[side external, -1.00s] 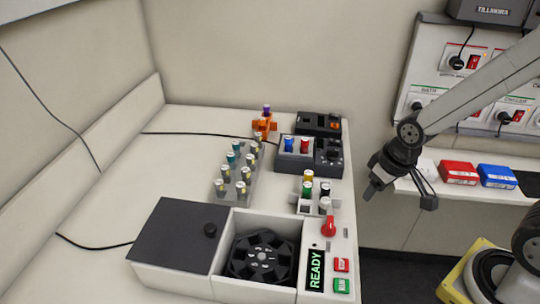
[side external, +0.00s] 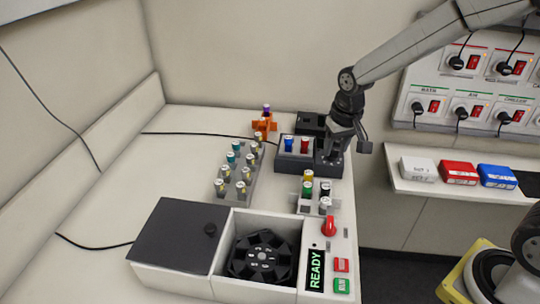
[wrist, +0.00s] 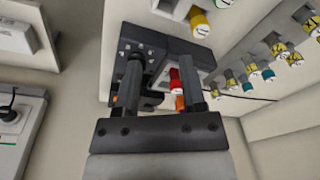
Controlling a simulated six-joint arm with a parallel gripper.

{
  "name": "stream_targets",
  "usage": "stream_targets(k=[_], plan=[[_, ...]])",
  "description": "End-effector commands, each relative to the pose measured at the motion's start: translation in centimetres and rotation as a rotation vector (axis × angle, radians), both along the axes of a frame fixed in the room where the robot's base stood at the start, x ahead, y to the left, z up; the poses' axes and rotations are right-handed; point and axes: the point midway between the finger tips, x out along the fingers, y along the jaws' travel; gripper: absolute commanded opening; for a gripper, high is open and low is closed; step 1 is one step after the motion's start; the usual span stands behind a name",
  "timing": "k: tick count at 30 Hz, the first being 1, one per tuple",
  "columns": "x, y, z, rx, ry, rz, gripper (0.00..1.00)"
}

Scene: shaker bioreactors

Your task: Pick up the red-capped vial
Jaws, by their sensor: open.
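The red-capped vial (side external: 304,146) stands upright in a dark block (side external: 293,168), just right of a blue-capped vial (side external: 289,144). In the wrist view the red cap (wrist: 174,79) shows between my fingers, close to the right one. My gripper (side external: 347,152) is open and empty, pointing down over the control part at the block's right end. It is to the right of the red-capped vial and apart from it. In the wrist view its fingertips (wrist: 161,60) hide parts of the block and what stands behind them.
A white rack (side external: 320,210) with several capped vials is in front of the block. A grey rack (side external: 222,195) of vials is to its left. An orange holder (side external: 264,126) with a purple-topped item stands behind. A shaker (side external: 215,285) is in front.

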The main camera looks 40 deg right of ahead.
Motion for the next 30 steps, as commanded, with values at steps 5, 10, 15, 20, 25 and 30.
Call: stream_targets(k=[5, 10, 15, 20, 25, 30], plan=[[4.1, -0.5, 0.4, 0.01, 0.034, -0.091, 0.52], [7.4, -1.0, 0.6, 0.016, 0.069, -0.176, 0.52], [10.1, -1.5, 0.8, 0.021, 0.099, -0.252, 0.52], [11.6, -1.8, 0.8, 0.022, 0.116, -0.3, 0.52], [12.2, -1.9, 0.9, 0.022, 0.123, -0.319, 0.52], [12.2, -1.9, 0.7, 0.023, 0.124, -0.32, 0.52]])
